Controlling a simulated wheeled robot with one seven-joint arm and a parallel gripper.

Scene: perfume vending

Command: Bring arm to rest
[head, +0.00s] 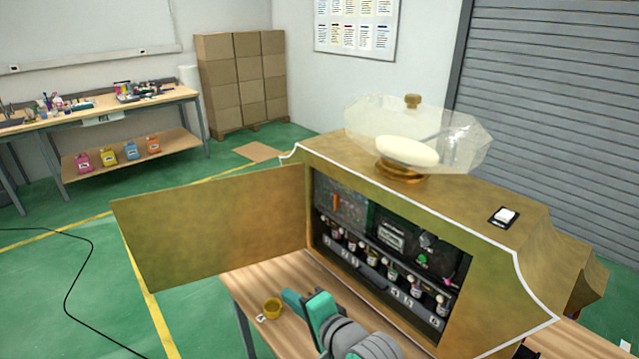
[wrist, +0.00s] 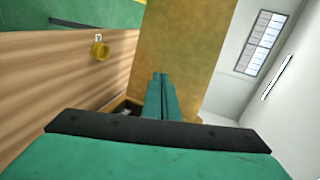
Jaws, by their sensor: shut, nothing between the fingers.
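My gripper shows large in the wrist view, with its two green fingers (wrist: 161,96) together and nothing between them. In the head view my arm's grey and green end (head: 318,310) is low at the centre, over the wooden table (head: 245,290) in front of the gold vending machine (head: 490,270). The fingertips are hard to make out there. The machine's gold door (head: 215,225) stands open to the left, and it fills the middle of the wrist view (wrist: 185,50).
Several small bottles (head: 391,273) line the machine's open front. A clear faceted bowl (head: 450,135) tops the machine. Green floor lies open at left.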

